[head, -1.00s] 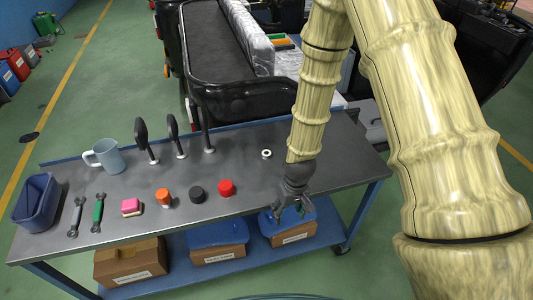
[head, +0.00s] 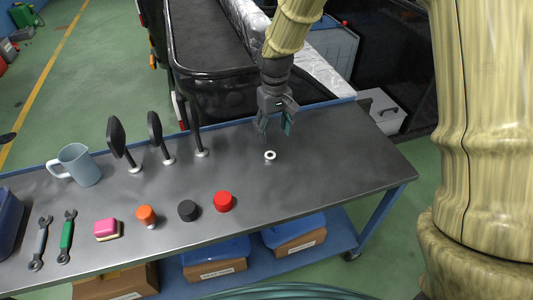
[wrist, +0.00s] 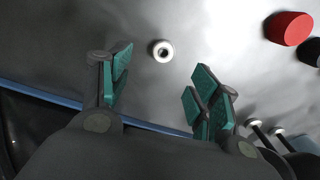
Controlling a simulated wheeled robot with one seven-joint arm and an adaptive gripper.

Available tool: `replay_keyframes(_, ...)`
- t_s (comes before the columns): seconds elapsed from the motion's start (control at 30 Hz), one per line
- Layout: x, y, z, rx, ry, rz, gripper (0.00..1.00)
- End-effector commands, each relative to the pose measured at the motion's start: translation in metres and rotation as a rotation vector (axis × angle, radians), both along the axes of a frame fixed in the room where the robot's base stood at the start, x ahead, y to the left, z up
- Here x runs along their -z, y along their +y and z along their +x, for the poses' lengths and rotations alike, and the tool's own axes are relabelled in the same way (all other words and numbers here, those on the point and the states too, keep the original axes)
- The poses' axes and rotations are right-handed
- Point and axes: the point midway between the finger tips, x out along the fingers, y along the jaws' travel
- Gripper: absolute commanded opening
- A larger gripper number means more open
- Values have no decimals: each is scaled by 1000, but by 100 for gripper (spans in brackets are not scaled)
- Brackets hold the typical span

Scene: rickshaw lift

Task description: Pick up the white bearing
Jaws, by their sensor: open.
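The white bearing (head: 270,156) is a small ring with a dark centre, lying flat on the grey metal table toward its right half. It also shows in the wrist view (wrist: 162,51), above and between the two fingers. My gripper (head: 275,128) is open and empty, pointing down above the table near its back edge. In the head view it is just above the bearing in the picture. In the wrist view, the green-padded fingers of my gripper (wrist: 160,92) are spread wide, with the bearing beyond their tips and not touched.
A red cap (head: 223,202), black cap (head: 188,210) and orange cap (head: 146,216) stand along the front. Black upright mirrors (head: 156,132) stand left of my gripper. A mug (head: 77,166), wrenches (head: 66,236) and pink block (head: 106,229) lie farther left. The right end of the table (head: 350,160) is clear.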

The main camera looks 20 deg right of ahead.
Motion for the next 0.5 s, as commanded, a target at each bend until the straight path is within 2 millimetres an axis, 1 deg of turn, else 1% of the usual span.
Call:
replay_keyframes(0.07,-1,0,1,-2,2,-3,62)
replay_keyframes(0.17,6,1,2,-4,3,-4,62)
replay_keyframes(0.4,37,1,2,-5,3,-4,62)
replay_keyframes(0.5,46,1,2,-4,2,-4,62)
